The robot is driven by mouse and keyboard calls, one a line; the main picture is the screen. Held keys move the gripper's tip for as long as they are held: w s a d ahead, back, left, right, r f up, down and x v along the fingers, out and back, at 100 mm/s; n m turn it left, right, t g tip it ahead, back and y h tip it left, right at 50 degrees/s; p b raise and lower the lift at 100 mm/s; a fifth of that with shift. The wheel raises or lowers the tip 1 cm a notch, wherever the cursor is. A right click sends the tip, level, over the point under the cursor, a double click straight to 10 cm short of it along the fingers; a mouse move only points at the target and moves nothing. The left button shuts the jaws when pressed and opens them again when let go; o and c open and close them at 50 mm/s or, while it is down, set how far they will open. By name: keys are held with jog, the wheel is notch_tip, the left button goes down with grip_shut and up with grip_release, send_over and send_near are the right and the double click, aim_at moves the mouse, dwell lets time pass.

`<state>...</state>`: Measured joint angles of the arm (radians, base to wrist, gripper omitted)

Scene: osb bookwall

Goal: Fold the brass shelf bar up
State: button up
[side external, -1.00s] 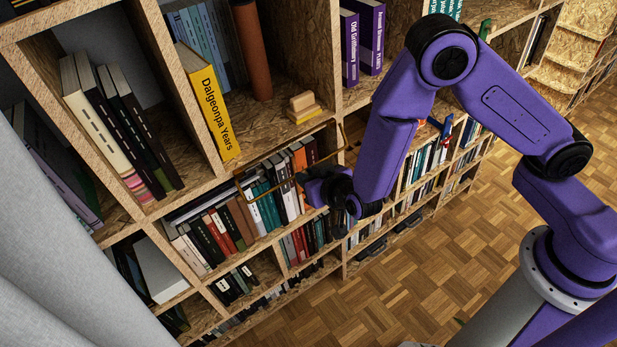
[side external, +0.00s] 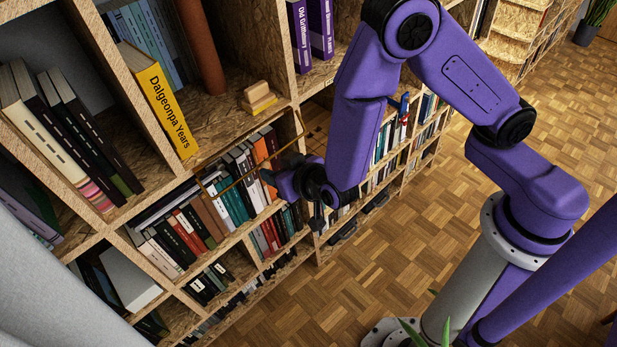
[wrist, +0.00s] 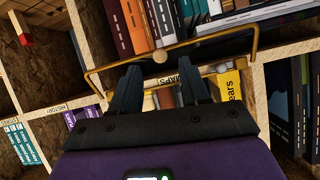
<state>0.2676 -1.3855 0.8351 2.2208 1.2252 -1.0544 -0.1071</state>
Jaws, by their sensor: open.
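The brass shelf bar (side external: 245,179) is a thin, bent metal frame. In the side view it stands out in front of the row of books below the yellow book. In the wrist view the bar (wrist: 255,42) crosses the picture just past my fingertips, with its bent ends at left and right. My gripper (side external: 266,178) is close to the bar's front rail in the side view. In the wrist view my gripper (wrist: 160,84) is open, with its two dark fingers apart and nothing seen held. I cannot tell whether a finger touches the bar.
The yellow book (side external: 160,100) leans on the shelf above the bar. A small wooden block stack (side external: 258,98) sits to its right. Colored books (side external: 190,228) fill the compartment behind the bar. The parquet floor (side external: 400,240) to the right is largely open.

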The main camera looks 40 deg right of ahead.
jog(key=v, duration=1.3)
jog(key=shift+s+r, duration=0.2)
jog(key=shift+s, duration=0.15)
jog(key=s+a+n+g+y, duration=0.3)
jog(key=s+a+g+y, duration=0.1)
jog(key=a+g+y, duration=0.1)
jog(key=s+d+r+n+g+y, duration=0.2)
jog(key=s+d+r+n+g, duration=0.1)
jog(key=s+n+g, duration=0.3)
jog(key=s+d+r+n+h, duration=0.2)
jog(key=d+h, duration=0.1)
jog(key=d, duration=0.6)
jog(key=s+d+r+n+g+h, duration=0.1)
jog(key=s+d+r+n+h, duration=0.1)
jog(key=d, duration=0.7)
jog(key=shift+d+h, duration=0.15)
jog(key=shift+h, duration=0.25)
jog(key=shift+s, duration=0.1)
grip_shut()
